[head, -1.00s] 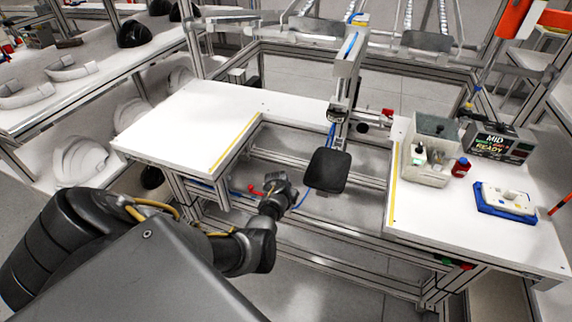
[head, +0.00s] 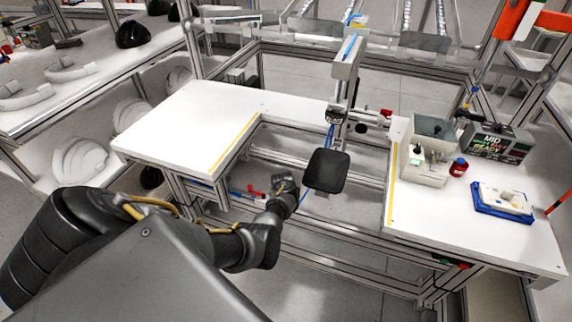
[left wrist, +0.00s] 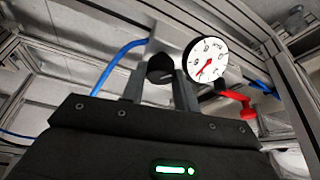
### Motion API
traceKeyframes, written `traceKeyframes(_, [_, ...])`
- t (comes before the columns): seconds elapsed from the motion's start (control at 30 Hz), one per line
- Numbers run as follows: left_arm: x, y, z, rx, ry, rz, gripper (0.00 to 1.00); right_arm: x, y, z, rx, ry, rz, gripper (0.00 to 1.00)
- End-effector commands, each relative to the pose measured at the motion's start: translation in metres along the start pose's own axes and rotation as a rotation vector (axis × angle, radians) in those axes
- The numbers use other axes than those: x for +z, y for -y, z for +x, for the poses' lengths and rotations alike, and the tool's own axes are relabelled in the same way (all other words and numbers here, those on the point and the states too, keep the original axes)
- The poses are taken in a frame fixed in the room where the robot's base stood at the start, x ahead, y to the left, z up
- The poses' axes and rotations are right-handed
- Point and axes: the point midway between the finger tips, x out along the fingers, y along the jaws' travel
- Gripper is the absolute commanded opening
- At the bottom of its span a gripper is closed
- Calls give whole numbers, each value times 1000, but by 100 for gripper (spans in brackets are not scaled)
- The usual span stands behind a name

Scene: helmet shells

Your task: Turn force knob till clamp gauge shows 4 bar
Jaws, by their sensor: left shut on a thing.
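The black force knob (left wrist: 160,68) sits between the fingers of my left gripper (left wrist: 160,88) in the left wrist view. The gripper is shut on it. The round white clamp gauge (left wrist: 207,60) is just right of the knob. Its red needle points down and to the left on the dial; the numbers are too small and tilted to read surely. In the head view my left gripper (head: 287,186) reaches under the bench gap, and the knob and gauge are hidden there. My right gripper is not in view.
A red lever (left wrist: 236,98) is close below the gauge. Blue hoses (left wrist: 118,62) run left of the knob. A black pad (head: 326,171) hangs beside my left gripper. White bench tops (head: 190,120) flank the gap. A grey bin (head: 430,165) stands on the right bench.

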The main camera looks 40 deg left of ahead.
Motion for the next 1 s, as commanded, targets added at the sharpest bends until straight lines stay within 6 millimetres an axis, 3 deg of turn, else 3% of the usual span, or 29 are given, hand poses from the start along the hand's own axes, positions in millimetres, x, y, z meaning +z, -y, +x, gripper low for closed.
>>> traceKeyframes(0.07, [0, 1, 0, -1, 0, 0, 7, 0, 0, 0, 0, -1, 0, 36])
traceKeyframes(0.1, [0, 1, 0, -1, 0, 0, 33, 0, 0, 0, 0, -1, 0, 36])
traceKeyframes(0.27, [0, 1, 0, -1, 0, 0, 52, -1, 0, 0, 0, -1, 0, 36])
traceKeyframes(1.0, [-2, 6, -7, -9, 0, -6, 52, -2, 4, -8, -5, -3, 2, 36])
